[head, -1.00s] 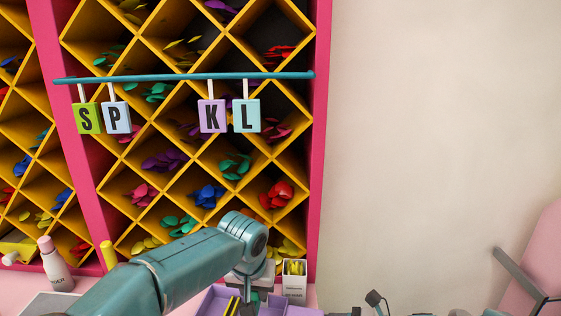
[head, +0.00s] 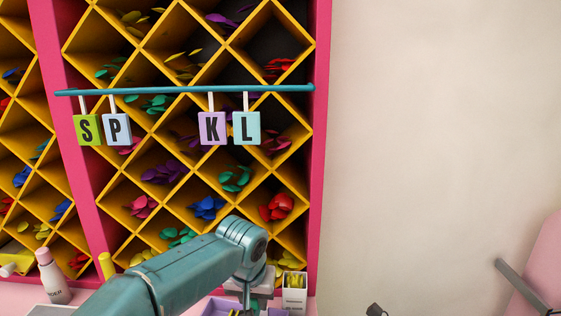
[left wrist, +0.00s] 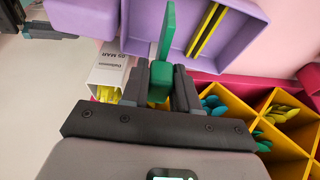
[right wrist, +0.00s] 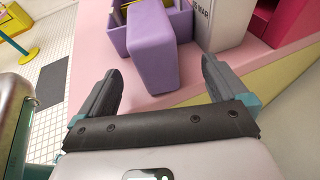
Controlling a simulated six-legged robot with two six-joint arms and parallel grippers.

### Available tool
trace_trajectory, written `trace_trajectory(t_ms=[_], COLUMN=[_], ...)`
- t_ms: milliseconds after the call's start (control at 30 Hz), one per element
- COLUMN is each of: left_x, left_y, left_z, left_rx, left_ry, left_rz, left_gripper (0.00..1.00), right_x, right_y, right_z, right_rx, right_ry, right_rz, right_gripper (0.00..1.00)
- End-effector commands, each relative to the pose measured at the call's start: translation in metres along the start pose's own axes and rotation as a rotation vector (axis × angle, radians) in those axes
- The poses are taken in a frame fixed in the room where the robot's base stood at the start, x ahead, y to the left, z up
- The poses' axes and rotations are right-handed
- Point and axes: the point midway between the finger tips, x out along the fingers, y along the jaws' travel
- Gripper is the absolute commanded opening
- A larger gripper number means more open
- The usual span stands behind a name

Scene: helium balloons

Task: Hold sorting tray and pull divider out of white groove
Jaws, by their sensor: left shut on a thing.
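The purple sorting tray (head: 217,307) shows only in part at the bottom edge of the head view, below my left gripper (head: 250,293). In the left wrist view, the left gripper (left wrist: 160,84) is shut on a green piece, seemingly the divider (left wrist: 167,35), which stands up between the fingers in front of the tray (left wrist: 232,48). I see no contact there.
Yellow-and-black strips (left wrist: 206,30) lie in the tray. A white labelled box (head: 294,292) with yellow pieces stands beside it. A pink-framed shelf with yellow diamond cells (head: 190,130) rises behind. A bottle (head: 54,277) stands at left. The wall at right is bare.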

Motion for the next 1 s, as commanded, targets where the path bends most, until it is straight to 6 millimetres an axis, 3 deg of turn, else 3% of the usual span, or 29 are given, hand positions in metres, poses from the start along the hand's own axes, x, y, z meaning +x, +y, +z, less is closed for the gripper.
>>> trace_trajectory(t_ms=[367, 467, 800, 1000], left_x=[0.0, 0.0, 0.0, 0.0], left_y=[0.0, 0.0, 0.0, 0.0], left_z=[0.0, 0.0, 0.0, 0.0], left_rx=[0.0, 0.0, 0.0, 0.0], left_ry=[0.0, 0.0, 0.0, 0.0], left_rz=[0.0, 0.0, 0.0, 0.0], left_gripper=[0.0, 0.0, 0.0, 0.0], right_x=[-0.004, -0.018, -0.093, -0.117], right_y=[0.0, -0.001, 0.0, 0.0], right_z=[0.0, 0.0, 0.0, 0.0], right_rx=[0.0, 0.0, 0.0, -0.001], right_ry=[0.0, 0.0, 0.001, 0.0], right_rz=[-0.001, -0.004, -0.003, -0.002], right_gripper=[1.0, 1.0, 1.0, 1.0])
